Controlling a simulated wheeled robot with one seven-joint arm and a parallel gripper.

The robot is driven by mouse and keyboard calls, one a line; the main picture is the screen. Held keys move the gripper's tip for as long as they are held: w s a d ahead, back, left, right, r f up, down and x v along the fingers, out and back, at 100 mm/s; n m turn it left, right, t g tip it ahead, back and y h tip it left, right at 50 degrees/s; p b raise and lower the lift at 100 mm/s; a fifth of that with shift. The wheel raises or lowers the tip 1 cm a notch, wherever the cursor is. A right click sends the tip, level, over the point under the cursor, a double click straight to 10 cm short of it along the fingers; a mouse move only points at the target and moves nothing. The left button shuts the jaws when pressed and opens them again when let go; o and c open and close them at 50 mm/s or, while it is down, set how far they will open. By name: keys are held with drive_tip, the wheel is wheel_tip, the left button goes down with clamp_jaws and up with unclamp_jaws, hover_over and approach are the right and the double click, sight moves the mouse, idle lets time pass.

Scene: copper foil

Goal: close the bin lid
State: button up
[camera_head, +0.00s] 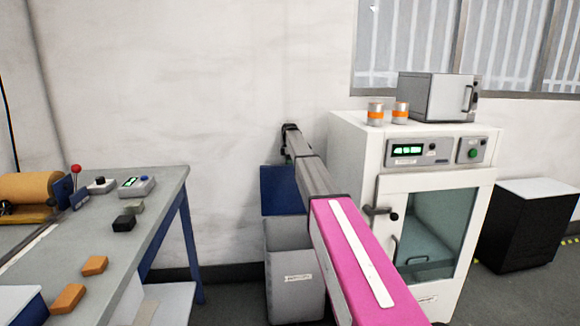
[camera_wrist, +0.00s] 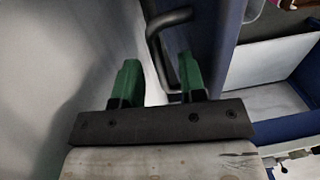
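The bin (camera_head: 292,285) is a grey box with a label, on the floor between the bench and the white cabinet. Its blue lid (camera_head: 280,190) stands open, upright near the wall. My arm crosses in front of part of the bin and lid. My gripper (camera_head: 290,129) is above the lid's top edge in the head view. In the wrist view my gripper (camera_wrist: 159,62) has its two green fingers apart. A dark bent handle (camera_wrist: 157,45) on the blue lid (camera_wrist: 207,35) shows just beyond the fingertips, partly behind the right finger. I cannot tell whether they touch.
The bench (camera_head: 175,200) with small devices and orange blocks stands at the left. The white cabinet (camera_head: 345,150) stands close at the right of my arm. The wall (camera_head: 200,80) is close behind the lid.

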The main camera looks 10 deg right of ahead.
drive_tip(key=shift+f, duration=0.2)
clamp_jaws()
drive_tip(key=shift+s, duration=0.15)
